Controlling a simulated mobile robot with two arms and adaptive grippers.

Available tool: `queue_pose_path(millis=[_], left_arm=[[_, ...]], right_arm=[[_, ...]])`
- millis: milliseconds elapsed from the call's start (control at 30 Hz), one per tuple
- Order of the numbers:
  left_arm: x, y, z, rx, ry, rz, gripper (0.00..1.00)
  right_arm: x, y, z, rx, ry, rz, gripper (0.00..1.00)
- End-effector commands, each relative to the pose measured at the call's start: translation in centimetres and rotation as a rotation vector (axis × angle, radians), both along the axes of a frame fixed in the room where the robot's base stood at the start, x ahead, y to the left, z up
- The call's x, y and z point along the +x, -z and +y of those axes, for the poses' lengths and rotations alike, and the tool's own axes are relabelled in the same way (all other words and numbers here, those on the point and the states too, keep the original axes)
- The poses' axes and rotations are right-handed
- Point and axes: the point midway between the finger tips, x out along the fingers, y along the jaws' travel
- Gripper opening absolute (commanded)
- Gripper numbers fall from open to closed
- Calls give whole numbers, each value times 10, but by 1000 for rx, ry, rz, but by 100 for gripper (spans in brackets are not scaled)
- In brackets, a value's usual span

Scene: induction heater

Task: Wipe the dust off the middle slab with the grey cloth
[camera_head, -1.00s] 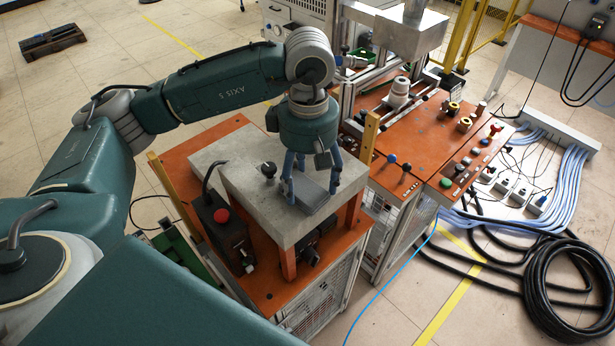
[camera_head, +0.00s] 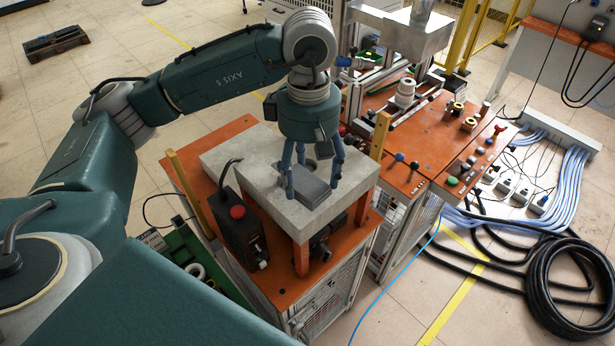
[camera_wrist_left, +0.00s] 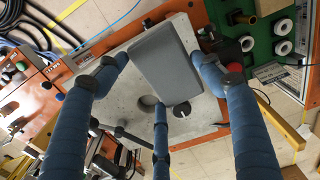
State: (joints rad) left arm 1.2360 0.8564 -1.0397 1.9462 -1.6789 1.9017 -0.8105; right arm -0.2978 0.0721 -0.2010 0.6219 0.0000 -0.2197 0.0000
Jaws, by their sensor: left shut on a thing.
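The grey cloth (camera_head: 314,191) looks like a flat, dark grey rectangular pad. It lies on or just above the light grey slab (camera_head: 264,183), near its right side. My left gripper (camera_head: 312,178) points down with its blue fingers around the cloth, shut on it. In the left wrist view the cloth (camera_wrist_left: 165,62) sits between the fingertips, with the slab (camera_wrist_left: 118,108) under it. A round hole and a black knob (camera_wrist_left: 182,109) show beside it on the slab. I cannot make out dust clearly. My right gripper is not in view.
The slab stands on orange legs over an orange cart top (camera_head: 284,284). A black box with a red button (camera_head: 237,211) is at its left. A yellow post (camera_head: 379,134) rises close right of the gripper. An orange control bench (camera_head: 440,130) stands further right.

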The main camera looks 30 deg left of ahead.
Motion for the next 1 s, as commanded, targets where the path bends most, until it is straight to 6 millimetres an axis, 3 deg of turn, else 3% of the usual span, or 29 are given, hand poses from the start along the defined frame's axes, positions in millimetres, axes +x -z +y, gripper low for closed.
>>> queue_pose_path(millis=[133, 400, 1000], left_arm=[[-1, -16, 0, 0, -2, -2, 43], [-2, -36, -1, 0, -4, -1, 43], [-3, -37, -1, 0, -5, -1, 43]], right_arm=[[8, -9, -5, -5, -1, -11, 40], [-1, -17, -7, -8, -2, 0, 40], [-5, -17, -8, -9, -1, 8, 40]])
